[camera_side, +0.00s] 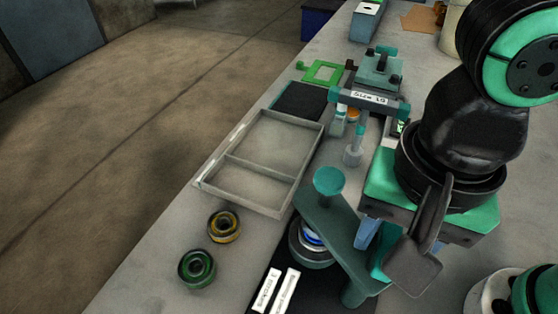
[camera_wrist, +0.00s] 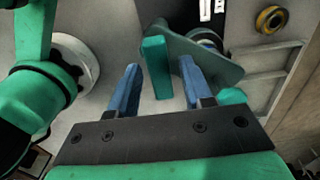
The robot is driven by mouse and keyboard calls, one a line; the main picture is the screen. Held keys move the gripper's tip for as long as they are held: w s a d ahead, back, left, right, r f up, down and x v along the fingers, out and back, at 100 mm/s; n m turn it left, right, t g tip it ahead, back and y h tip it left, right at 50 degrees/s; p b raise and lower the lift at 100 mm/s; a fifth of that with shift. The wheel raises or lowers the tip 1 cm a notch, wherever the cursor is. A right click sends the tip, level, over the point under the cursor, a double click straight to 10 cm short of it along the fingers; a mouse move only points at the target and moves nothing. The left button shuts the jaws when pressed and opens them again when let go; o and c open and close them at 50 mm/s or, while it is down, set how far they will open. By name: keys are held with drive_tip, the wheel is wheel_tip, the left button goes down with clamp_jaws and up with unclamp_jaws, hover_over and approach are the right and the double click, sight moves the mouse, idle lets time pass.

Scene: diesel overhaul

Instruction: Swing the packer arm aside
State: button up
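The packer arm (camera_side: 340,222) is a dark teal flat bar with a round knob (camera_side: 328,181) at its far end. It lies across a round housing (camera_side: 312,252) with a blue ring inside, partly hidden under it. The arm also shows in the wrist view (camera_wrist: 215,66). My gripper (camera_side: 376,246) is low beside the arm's right edge. In the wrist view my gripper (camera_wrist: 160,64) is open, its two blue fingers on either side of an upright teal bar (camera_wrist: 156,68). Gaps show between the bar and both fingers. How the bar joins the arm is hidden.
An empty grey two-compartment tray (camera_side: 262,160) lies behind the housing. A yellow-centred ring (camera_side: 224,226) and a green ring (camera_side: 197,268) lie at the left. A labelled teal fixture (camera_side: 372,95) stands farther back. White labels (camera_side: 277,290) lie on a black mat in front.

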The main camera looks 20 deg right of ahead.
clamp_jaws()
drive_tip(key=n, duration=0.4)
drive_tip(key=shift+n, duration=0.3)
drive_tip(key=n, duration=0.4)
drive_tip(key=shift+n, duration=0.3)
